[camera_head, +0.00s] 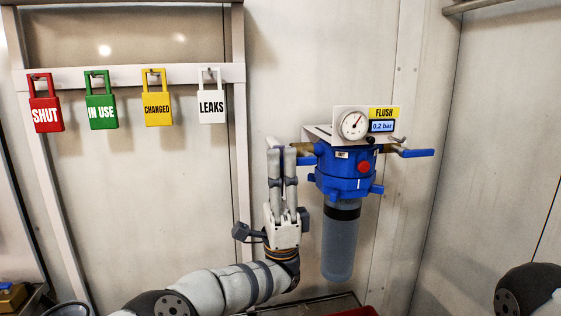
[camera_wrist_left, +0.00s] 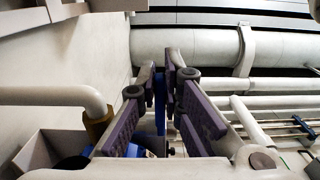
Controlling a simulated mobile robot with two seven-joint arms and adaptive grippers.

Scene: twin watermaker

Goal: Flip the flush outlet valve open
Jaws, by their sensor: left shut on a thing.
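The flush filter housing has a blue head (camera_head: 342,180) with a red button, above a clear bowl (camera_head: 339,245). It hangs on the wall under a yellow FLUSH sign (camera_head: 384,113). My left gripper (camera_head: 282,150) points up at the left side of the head, shut on a blue lever. The lever (camera_wrist_left: 160,102) shows between the purple-padded fingers (camera_wrist_left: 166,92) in the left wrist view; the fingers hide most of it in the head view. Another blue lever (camera_head: 417,153) sticks out level to the right. The small label on the head is hard to read.
A round gauge (camera_head: 353,124) and a 0.2 bar display (camera_head: 382,127) sit above the head. Red SHUT (camera_head: 46,113), green IN USE (camera_head: 101,111), yellow CHANGED (camera_head: 157,109) and white LEAKS (camera_head: 211,108) tags hang at left. Pale pipes (camera_wrist_left: 190,48) show in the wrist view.

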